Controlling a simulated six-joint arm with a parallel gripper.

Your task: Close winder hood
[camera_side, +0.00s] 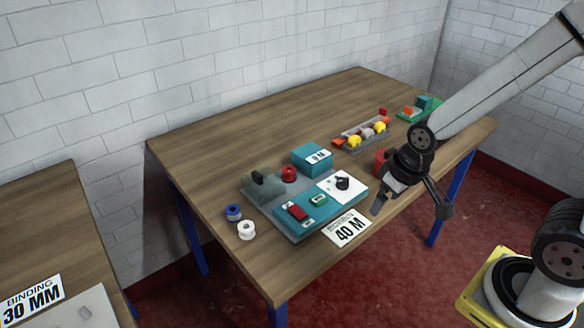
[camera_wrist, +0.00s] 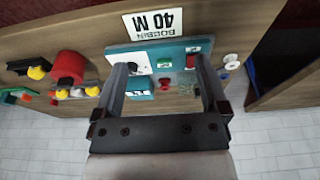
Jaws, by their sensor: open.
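The winder (camera_side: 315,219) is a teal machine on a grey base, with a red switch (camera_side: 297,211), a small green display (camera_side: 318,200) and a black knob (camera_side: 342,183) on a white plate. A greyish, see-through part that looks like the hood (camera_side: 264,188) is at its back left, by a red spool (camera_side: 289,174); its exact angle is unclear. My gripper (camera_side: 379,206) is open and empty, above the table's front edge, right of the winder. In the wrist view my gripper (camera_wrist: 162,66) has its fingers spread, with the winder (camera_wrist: 177,50) visible between and beyond them.
A teal box (camera_side: 312,158) stands behind the winder. A card reading 40 M (camera_side: 347,228) lies in front. Blue (camera_side: 233,212) and white (camera_side: 246,230) spools stand left. A tray with yellow balls (camera_side: 354,141) and a red cylinder (camera_side: 380,160) are to the right. The table's back left is clear.

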